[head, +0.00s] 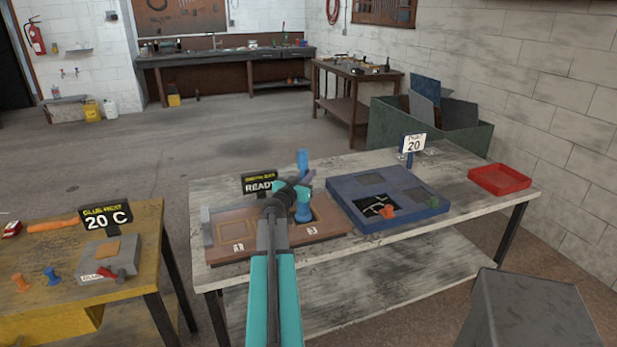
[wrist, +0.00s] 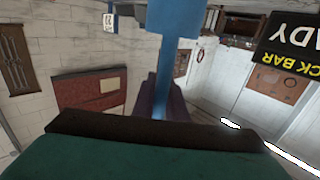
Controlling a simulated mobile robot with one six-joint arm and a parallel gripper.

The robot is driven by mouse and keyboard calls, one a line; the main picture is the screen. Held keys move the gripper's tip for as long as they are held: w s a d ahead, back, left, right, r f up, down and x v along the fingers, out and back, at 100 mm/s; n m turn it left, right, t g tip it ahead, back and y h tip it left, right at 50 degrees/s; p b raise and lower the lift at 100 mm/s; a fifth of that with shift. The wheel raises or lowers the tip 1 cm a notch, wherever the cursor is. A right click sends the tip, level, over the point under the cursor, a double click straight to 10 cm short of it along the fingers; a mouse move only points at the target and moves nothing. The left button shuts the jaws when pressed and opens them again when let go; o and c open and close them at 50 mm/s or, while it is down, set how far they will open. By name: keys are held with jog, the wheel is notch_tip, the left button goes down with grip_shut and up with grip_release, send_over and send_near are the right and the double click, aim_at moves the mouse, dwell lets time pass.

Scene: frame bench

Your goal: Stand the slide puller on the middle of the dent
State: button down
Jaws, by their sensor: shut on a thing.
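My gripper (head: 293,189) is shut on the blue slide puller (head: 303,161), which stands upright in the jaws, its wider blue foot showing below them. The puller is over or on the right part of the brown board (head: 222,248), near the label 3; I cannot tell whether its foot touches. In the wrist view the blue puller (wrist: 168,75) runs up between the purple jaws (wrist: 163,101). A blue frame (head: 345,208) to the right has grey panels and a dark panel (head: 372,204) with white lines. I cannot make out the dent for certain.
A READY sign (head: 260,184) stands behind the board, and a 20 sign (head: 413,144) behind the frame. A red tray (head: 500,179) is at the right. A yellow bench (head: 145,225) stands left.

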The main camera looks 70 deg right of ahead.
dwell(0.3)
jog(key=c, duration=1.8)
grip_release()
jog(key=shift+o, duration=0.2)
jog(key=shift+a, duration=0.1)
jog(key=w+a+b, duration=0.1)
jog(key=a, duration=1.1)
jog(key=shift+w+d, duration=0.1)
jog(key=shift+r, duration=0.15)
